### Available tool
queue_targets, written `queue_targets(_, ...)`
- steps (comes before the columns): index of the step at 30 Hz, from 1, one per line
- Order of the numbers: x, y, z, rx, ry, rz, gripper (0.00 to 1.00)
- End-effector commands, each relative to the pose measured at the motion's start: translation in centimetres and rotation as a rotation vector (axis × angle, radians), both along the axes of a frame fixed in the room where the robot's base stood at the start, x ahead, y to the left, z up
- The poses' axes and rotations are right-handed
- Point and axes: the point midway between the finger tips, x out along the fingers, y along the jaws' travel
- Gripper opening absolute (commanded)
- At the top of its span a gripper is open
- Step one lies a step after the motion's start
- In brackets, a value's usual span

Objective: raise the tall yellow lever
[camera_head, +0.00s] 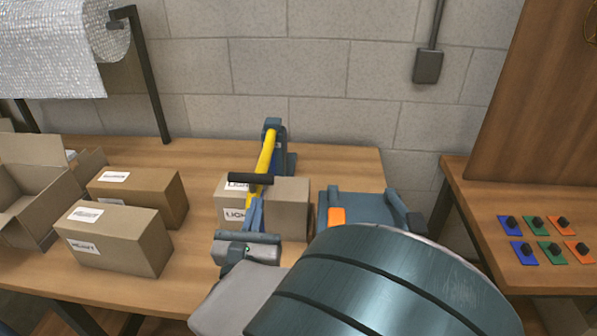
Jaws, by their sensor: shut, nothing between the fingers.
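The tall yellow lever (265,155) rises from a blue stand (273,132) near the back of the wooden table and slants toward me. A black crossbar handle (250,178) sits at its near end, in front of cardboard boxes. My gripper (257,205) is shut and empty. Its blue fingers point away from me, just below the handle in the picture. Whether the fingertips touch the lever or handle cannot be told. My arm covers the front right of the table.
Labelled cardboard boxes (289,207) stand close behind my gripper. More boxes (120,240) and an open carton (40,190) are at left. A blue device with an orange patch (350,212) is at right. A second table (540,270) holds several coloured knob plates.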

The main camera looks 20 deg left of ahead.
Motion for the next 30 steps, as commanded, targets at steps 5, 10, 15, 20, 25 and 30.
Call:
queue_targets(5, 1.9, 0.4, 0.4, 0.000, 0.000, -0.001, 0.00)
queue_targets(10, 2.4, 0.5, 0.5, 0.000, 0.001, -0.001, 0.00)
queue_targets(15, 2.4, 0.5, 0.5, 0.000, 0.001, -0.001, 0.00)
queue_targets(20, 2.4, 0.5, 0.6, 0.001, 0.002, -0.001, 0.00)
queue_targets(25, 2.3, 0.5, 1.4, -0.001, 0.017, 0.002, 0.00)
queue_targets(30, 2.2, 0.7, 2.1, -0.008, 0.044, 0.005, 0.00)
